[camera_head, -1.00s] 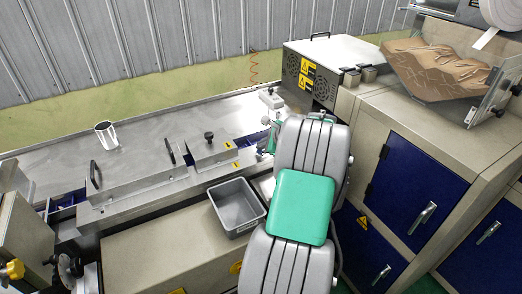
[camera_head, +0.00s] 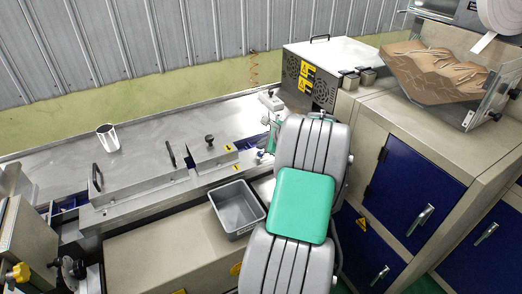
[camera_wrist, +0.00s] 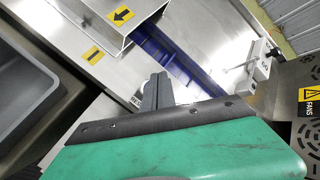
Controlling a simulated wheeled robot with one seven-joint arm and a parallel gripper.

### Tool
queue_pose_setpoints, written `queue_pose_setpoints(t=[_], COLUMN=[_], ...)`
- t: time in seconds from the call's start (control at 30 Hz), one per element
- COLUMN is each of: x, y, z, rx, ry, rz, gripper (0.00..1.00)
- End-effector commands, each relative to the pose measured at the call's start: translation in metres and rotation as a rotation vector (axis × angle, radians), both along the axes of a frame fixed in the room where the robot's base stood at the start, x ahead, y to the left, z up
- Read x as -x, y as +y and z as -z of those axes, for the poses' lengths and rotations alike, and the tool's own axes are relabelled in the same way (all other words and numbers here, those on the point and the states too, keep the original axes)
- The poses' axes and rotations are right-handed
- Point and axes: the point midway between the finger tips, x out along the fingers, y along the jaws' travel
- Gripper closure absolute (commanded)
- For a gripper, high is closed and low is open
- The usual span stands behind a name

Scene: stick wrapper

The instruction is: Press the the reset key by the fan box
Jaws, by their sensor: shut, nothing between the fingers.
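The fan box (camera_head: 312,76) is a grey metal box with yellow warning labels and round vents at the back of the bench. Its side with a yellow FANS label (camera_wrist: 309,102) shows at the right of the wrist view. In the wrist view my gripper (camera_wrist: 157,90) has its dark fingers together and empty, pointing at the metal bench top. A white plate with part of a printed label, "RES" (camera_wrist: 136,100), shows just left of the fingers. The reset key itself is not clearly visible; the fingers and green gripper body cover that area. In the head view my arm hides most of the gripper.
A small white device (camera_wrist: 256,68) stands on the bench between the fingers and the fan box. A metal guide (camera_wrist: 110,22) with an arrow label is at the upper left. A grey bin (camera_head: 237,209) sits left of my arm. A metal cup (camera_head: 108,138) stands farther left.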

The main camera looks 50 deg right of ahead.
Motion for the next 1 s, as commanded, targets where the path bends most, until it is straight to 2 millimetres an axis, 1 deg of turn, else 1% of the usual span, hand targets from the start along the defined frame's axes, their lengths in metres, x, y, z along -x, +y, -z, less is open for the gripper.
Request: queue_pose_setpoints(t=[0.27,0.37,0.77,0.83,1.0], x=[0.000,0.000,0.000,0.000,0.000], y=[0.000,0.000,0.000,0.000,0.000], z=[0.000,-0.007,-0.049,-0.051,-0.049], rx=[0.000,0.000,0.000,-0.001,-0.001], ry=[0.000,0.000,0.000,0.001,0.001], rz=[0.000,0.000,0.000,-0.001,-0.001], gripper=[1.00,1.00,1.00,1.00,1.00])
